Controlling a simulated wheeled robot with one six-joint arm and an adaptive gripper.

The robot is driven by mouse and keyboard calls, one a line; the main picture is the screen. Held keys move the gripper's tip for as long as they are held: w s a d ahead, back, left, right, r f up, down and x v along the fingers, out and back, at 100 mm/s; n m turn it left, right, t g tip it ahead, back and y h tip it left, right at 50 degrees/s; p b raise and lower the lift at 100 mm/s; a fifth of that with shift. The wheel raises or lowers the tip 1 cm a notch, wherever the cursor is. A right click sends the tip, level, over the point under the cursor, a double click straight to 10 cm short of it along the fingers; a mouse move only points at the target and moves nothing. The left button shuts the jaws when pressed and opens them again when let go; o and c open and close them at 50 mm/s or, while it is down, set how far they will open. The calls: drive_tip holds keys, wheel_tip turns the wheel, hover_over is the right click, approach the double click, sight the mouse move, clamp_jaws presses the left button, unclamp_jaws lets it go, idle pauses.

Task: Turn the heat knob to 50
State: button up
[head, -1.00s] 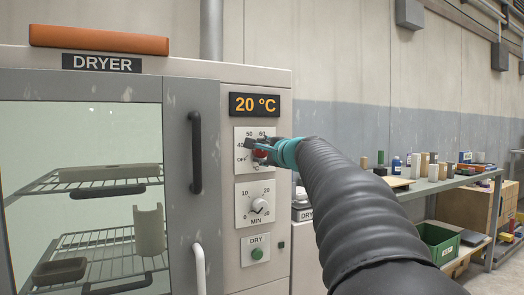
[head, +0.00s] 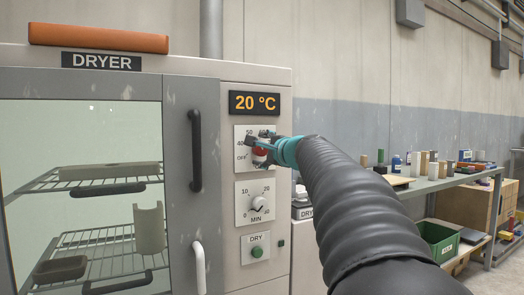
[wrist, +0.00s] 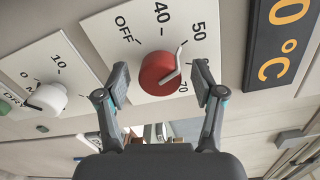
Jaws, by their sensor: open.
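The red heat knob (wrist: 158,72) sits on a white dial plate marked OFF, 40, 50 and 70. A bent silver pointer on the knob has its tip near the 50 mark; the exact reading is unclear, and the 60 mark is hidden behind a finger in the wrist view. My gripper (wrist: 162,75) is open, one finger on each side of the knob, with visible gaps. In the head view the knob (head: 260,152) is partly covered by my gripper (head: 254,143).
The dryer's display (head: 255,103) reads 20 °C. The minute knob (head: 258,204) and green DRY button (head: 257,253) are below the heat dial. The black door handle (head: 196,152) stands out to the left. A shelf with items (head: 440,183) is at the right.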

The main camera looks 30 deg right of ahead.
drive_tip(key=s, duration=1.2)
drive_tip(key=shift+d+r, duration=0.2)
drive_tip(key=shift+d, duration=0.05)
drive_tip(key=s+a+f+n+g, duration=0.3)
drive_tip(key=f+n+g, duration=0.1)
drive_tip(key=f, duration=0.7)
drive_tip(key=s+a+f+n+g, duration=0.25)
drive_tip(key=f+n, duration=0.25)
drive_tip(key=f, duration=0.6)
drive_tip(key=s+a+f+n+g, duration=0.2)
drive_tip(key=s+a+f+n, duration=0.3)
drive_tip(key=s+a+f, duration=0.2)
drive_tip(key=s+a+f+n+g, duration=0.3)
drive_tip(key=s+a+f+n, duration=0.3)
drive_tip(key=s+f, duration=0.3)
drive_tip(key=s+a, duration=0.1)
drive_tip(key=s, duration=0.2)
drive_tip(key=shift+s+a+n+h, duration=0.2)
drive_tip(key=shift+n+h, duration=0.1)
drive_tip(key=shift+f+g, duration=0.1)
drive_tip(key=shift+g, duration=0.15)
